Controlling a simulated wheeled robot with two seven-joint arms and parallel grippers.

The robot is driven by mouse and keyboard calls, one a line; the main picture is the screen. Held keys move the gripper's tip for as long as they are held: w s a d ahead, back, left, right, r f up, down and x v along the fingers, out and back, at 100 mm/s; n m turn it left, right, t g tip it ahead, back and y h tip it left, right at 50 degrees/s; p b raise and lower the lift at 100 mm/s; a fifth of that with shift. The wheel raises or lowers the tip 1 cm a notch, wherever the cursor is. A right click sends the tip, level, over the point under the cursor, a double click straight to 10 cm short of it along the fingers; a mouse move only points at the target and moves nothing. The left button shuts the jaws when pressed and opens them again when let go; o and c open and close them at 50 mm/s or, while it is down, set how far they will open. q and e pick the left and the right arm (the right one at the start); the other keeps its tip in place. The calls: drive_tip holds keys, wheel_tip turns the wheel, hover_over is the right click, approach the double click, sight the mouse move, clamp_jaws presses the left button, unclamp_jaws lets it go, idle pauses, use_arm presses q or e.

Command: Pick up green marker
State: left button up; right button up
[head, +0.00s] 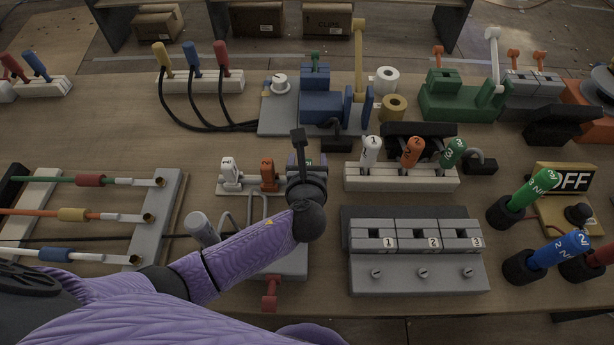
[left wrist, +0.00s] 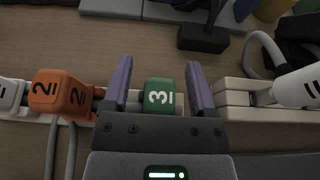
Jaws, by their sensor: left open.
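A green numbered piece with a white 3 (left wrist: 160,95) shows in the left wrist view between the two purple fingers of my left gripper (left wrist: 158,72). The fingers stand apart on either side of it, with a gap on both sides. In the head view my left gripper (head: 300,165) hides this piece, at the right end of a row with a white piece (head: 230,172) and an orange piece (head: 268,174). Other green pieces are a tilted green handle marked 3 (head: 453,153) on a white rack and a large green cylinder (head: 533,190) at the right. My right gripper is out of view.
The orange piece marked 2 (left wrist: 62,92) stands just left of the fingers in the wrist view. A white rack (head: 400,178) stands close to the right, with a grey block of numbered switches (head: 420,275) in front. Bare table lies behind the row.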

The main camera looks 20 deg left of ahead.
use_arm(q)
drive_tip(key=shift+r, duration=0.1)
clamp_jaws()
idle(0.3)
